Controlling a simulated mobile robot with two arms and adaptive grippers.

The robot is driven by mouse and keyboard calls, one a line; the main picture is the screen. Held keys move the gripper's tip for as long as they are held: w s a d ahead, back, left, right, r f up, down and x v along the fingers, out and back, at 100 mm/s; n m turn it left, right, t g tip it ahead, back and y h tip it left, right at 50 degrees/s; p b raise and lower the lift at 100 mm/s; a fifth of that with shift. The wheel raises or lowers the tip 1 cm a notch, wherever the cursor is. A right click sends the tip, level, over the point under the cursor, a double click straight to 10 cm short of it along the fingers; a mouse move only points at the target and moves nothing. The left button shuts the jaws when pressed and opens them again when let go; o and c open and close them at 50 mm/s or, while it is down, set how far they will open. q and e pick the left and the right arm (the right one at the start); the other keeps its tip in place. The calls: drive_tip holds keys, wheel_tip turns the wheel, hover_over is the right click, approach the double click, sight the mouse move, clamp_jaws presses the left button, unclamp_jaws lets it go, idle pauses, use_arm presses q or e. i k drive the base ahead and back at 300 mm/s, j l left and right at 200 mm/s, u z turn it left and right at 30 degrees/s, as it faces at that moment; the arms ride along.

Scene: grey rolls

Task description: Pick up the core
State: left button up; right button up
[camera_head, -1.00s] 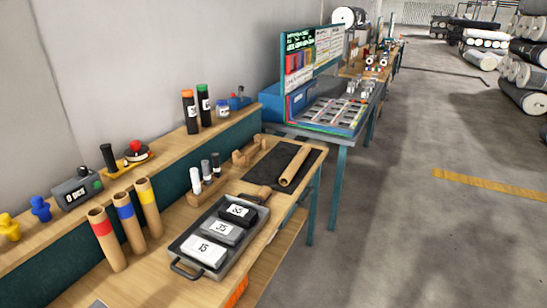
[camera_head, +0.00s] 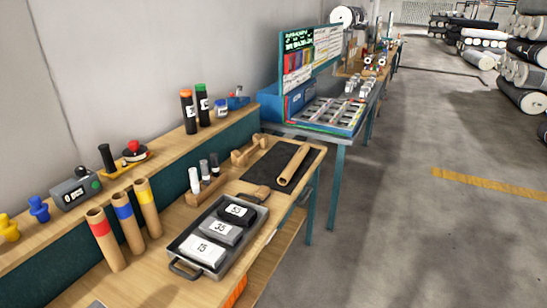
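A plain brown cardboard core (camera_head: 294,164) lies on a dark mat (camera_head: 262,172) at the far right end of the near workbench. Three more cardboard tubes stand upright at the bench's left: one with a red band (camera_head: 106,240), one with a blue band (camera_head: 128,222) and one with a yellow band (camera_head: 148,208). The frames do not show which of these the task calls the core. Neither of my grippers is in view.
A grey tray (camera_head: 181,266) with numbered blocks sits on the bench (camera_head: 150,275), with a brown-handled tool (camera_head: 252,194) behind it. A wooden holder with small cylinders (camera_head: 205,188) stands beside the tray. A shelf with bottles runs along the wall.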

sight(285, 175)
drive_tip(key=i+l+u, duration=0.2)
drive_tip(key=u, duration=0.2)
drive_tip(key=i+l+u, duration=0.15)
drive_tip(key=l+u, duration=0.2)
